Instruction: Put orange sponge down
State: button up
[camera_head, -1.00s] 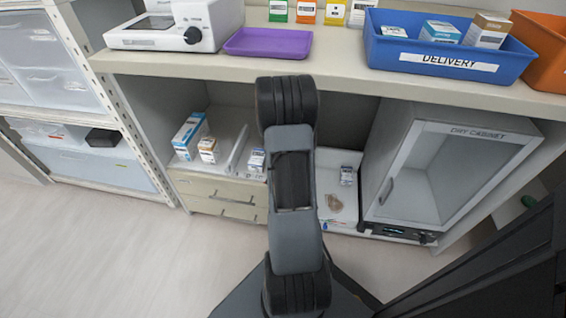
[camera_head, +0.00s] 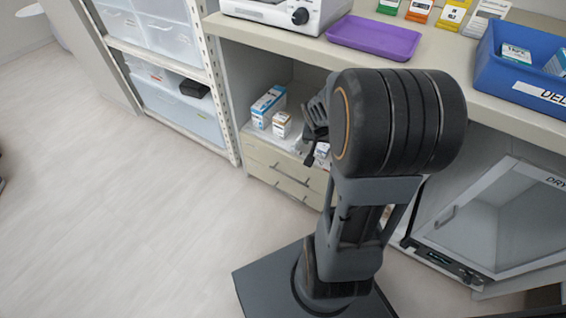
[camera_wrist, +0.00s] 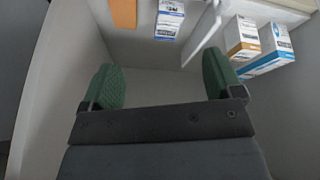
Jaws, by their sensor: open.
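An orange block (camera_wrist: 123,13), which looks like the sponge, shows at the top edge of the wrist view and is partly cut off there. It lies on the light surface inside the lower shelf bay, beside a small white-and-blue box (camera_wrist: 171,20). My gripper (camera_wrist: 162,85) is open, with its two green-padded fingers apart and nothing between them. The block is beyond the fingertips, apart from them. In the head view my gripper (camera_head: 318,128) is at the lower shelf opening, partly hidden by my arm. The orange block is not visible in that view.
A blue-and-white box (camera_head: 268,105) and a smaller white-and-orange box (camera_head: 282,124) stand left of my gripper. Drawers (camera_head: 283,170) are below. The counter above holds a purple tray (camera_head: 375,38) and a blue delivery bin (camera_head: 520,75). A dry cabinet (camera_head: 490,225) stands right.

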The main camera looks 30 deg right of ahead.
jog(key=s+a+r+n+y, duration=0.1)
jog(key=s+a+r+n, duration=0.2)
jog(key=a, duration=0.6)
jog(key=s+a+r+n+y, duration=0.2)
jog(key=s+a+r+n, duration=0.2)
jog(key=a, duration=0.5)
jog(key=shift+s+a+r+n+y, duration=0.2)
jog(key=shift+s+a+n+y, duration=0.1)
jog(key=shift+s, duration=0.45)
jog(key=shift+d, duration=0.2)
